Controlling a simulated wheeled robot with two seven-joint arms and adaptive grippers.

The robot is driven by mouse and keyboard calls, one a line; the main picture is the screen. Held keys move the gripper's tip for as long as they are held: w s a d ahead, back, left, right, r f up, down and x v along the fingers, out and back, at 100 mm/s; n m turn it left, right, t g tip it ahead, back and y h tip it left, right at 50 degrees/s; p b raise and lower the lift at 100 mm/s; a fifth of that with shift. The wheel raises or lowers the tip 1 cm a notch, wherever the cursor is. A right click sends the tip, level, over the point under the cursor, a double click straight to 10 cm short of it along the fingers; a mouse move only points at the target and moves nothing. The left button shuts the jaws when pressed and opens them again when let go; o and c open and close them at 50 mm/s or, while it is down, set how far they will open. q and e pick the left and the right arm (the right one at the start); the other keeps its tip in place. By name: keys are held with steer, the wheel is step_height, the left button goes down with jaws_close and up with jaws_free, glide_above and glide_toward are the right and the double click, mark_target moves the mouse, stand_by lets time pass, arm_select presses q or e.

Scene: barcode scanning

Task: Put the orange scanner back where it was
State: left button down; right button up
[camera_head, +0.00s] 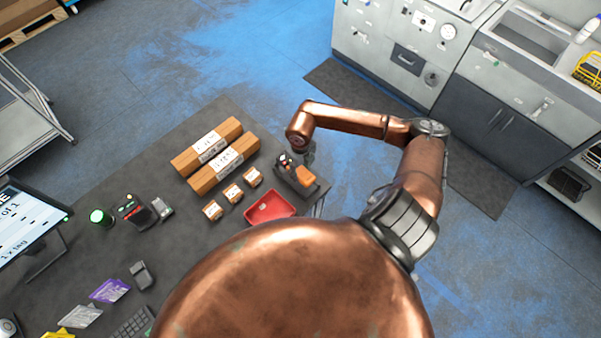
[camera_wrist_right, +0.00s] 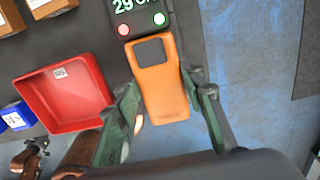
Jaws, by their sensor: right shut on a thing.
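The orange scanner (camera_wrist_right: 161,82) shows in the right wrist view as a flat orange body with a dark window near its top. It also shows in the head view (camera_head: 306,180) at the table's right corner. My right gripper (camera_wrist_right: 165,112) has its green fingers on either side of the scanner and is shut on it. The scanner's upper end lies against a dark device with a lit display (camera_wrist_right: 137,12), by a dark platform (camera_head: 311,191). I cannot tell whether the scanner rests on that platform or is just above it. My left gripper is not clearly seen.
A red tray (camera_head: 262,218) sits beside the scanner. Several small cartons (camera_head: 232,193) and two long cartons (camera_head: 222,170) lie left of it. A blue box (camera_wrist_right: 16,115) is past the tray. A monitor (camera_head: 24,222) stands at the left. The table's back corner is bare.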

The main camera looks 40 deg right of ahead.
mark_target(300, 175)
step_height(300, 175, down, 2)
steer(key=shift+s+f+p, duration=0.1)
steer(key=shift+f+p, duration=0.05)
steer(key=shift+p, duration=0.2)
steer(key=shift+f, duration=0.1)
steer(key=shift+a+f+b, duration=0.1)
steer(key=shift+f+b, duration=0.4)
steer(key=shift+b, duration=0.15)
steer(key=o, duration=1.4)
